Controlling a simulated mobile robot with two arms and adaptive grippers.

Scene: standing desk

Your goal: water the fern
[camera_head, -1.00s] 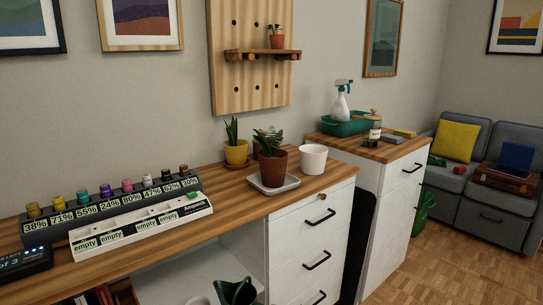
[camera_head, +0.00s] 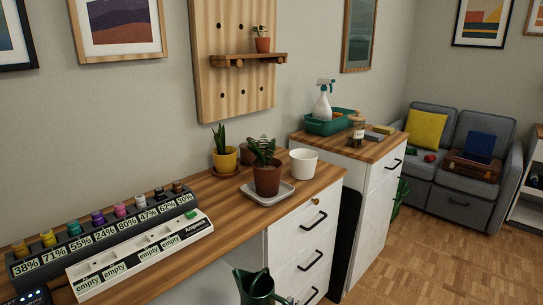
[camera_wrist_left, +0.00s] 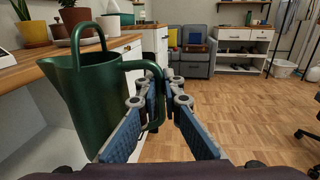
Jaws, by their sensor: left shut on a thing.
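A leafy green plant in a terracotta pot (camera_head: 267,179) stands on a white square saucer (camera_head: 285,190) on the wooden desk; I cannot tell for certain that it is the fern. It also shows at the top of the left wrist view (camera_wrist_left: 75,16). My left gripper (camera_wrist_left: 163,97) is shut on the handle of a dark green watering can (camera_wrist_left: 85,95), held about upright in front of the white cabinet. The can (camera_head: 256,289) shows at the bottom of the head view, below the desk top; the gripper is out of that view. My right gripper is not in view.
A yellow pot (camera_head: 224,160), a mostly hidden brown pot and a white pot (camera_head: 303,163) stand close around the plant. A labelled bottle rack (camera_head: 100,232) and a white strip (camera_head: 140,255) occupy the desk's left. Drawers (camera_head: 305,250) lie below. Open floor (camera_head: 430,260) is at right.

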